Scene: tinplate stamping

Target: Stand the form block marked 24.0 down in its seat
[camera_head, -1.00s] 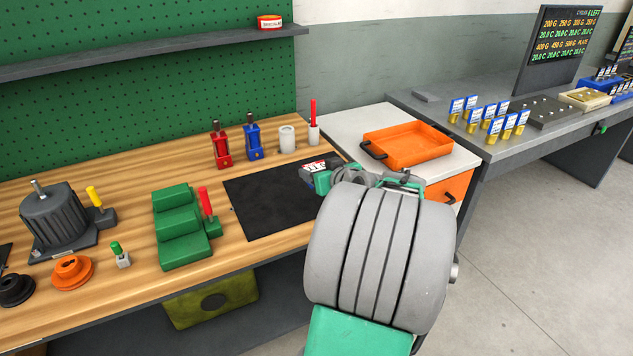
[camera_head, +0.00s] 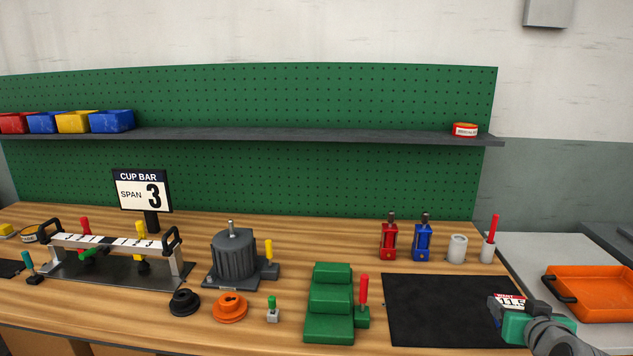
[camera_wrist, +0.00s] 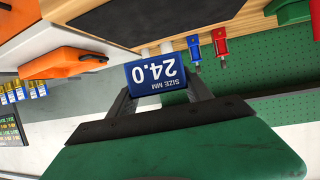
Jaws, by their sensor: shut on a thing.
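My gripper (camera_wrist: 158,92) is shut on the form block marked 24.0 (camera_wrist: 156,72), a blue block with a white "SIZE MM 24.0" label that reads upside down in the wrist view. The two dark fingers are on either side of it. In the head view my gripper (camera_head: 510,318) is at the lower right, over the right edge of the black mat (camera_head: 440,310). A red and white label shows at its tip, and the block is hard to make out there. I cannot tell which place is the block's seat.
On the bench stand a green stepped block (camera_head: 330,300), a grey ribbed drum (camera_head: 234,258), an orange ring (camera_head: 230,308), a red holder (camera_head: 389,240), a blue holder (camera_head: 422,240) and a white cup (camera_head: 457,248). A cup bar (camera_head: 110,242) is at left, an orange tray (camera_head: 590,295) at right.

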